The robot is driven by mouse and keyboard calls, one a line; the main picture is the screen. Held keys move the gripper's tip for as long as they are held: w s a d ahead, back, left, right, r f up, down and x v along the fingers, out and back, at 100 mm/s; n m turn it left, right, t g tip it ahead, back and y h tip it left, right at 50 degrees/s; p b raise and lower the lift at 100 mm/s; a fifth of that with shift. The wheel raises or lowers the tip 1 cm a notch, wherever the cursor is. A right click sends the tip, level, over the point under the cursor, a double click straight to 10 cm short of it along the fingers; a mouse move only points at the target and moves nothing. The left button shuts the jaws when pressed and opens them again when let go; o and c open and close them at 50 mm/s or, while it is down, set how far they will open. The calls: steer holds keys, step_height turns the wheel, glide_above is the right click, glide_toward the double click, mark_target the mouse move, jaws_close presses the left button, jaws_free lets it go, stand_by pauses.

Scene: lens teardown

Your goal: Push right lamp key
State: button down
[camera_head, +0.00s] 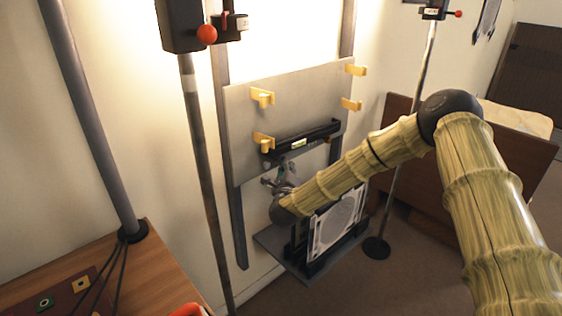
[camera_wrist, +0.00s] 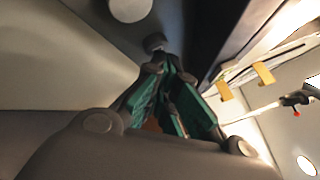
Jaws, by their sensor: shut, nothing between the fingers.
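The right lamp stand (camera_head: 411,115) has a dark box (camera_head: 434,9) near the top of the picture, with a small red key (camera_head: 459,14) on its right side. My gripper (camera_head: 283,166) is well below and left of that key, at the lower part of the grey board, close under a black bar. In the wrist view my gripper (camera_wrist: 155,62) is shut and empty, with green inner pads. A dark fitting with a red tip (camera_wrist: 296,114) shows at the right of that view; I cannot tell which lamp it belongs to.
The grey board (camera_head: 240,115) carries yellow hooks (camera_head: 262,97) and the black bar (camera_head: 305,140). A shelf (camera_head: 290,262) holds a white framed panel (camera_head: 337,222) below my arm. The left stand has a red ball (camera_head: 207,34). A wooden table (camera_head: 150,275) stands at lower left.

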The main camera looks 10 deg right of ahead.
steer(key=shift+s, duration=0.1)
steer(key=shift+s+d, duration=0.5)
steer(key=shift+s, duration=0.15)
steer(key=s+d, duration=0.2)
steer(key=s, duration=0.1)
steer(key=s+d, duration=0.1)
steer(key=s, duration=0.1)
steer(key=shift+d, duration=0.15)
stand_by(0.6)
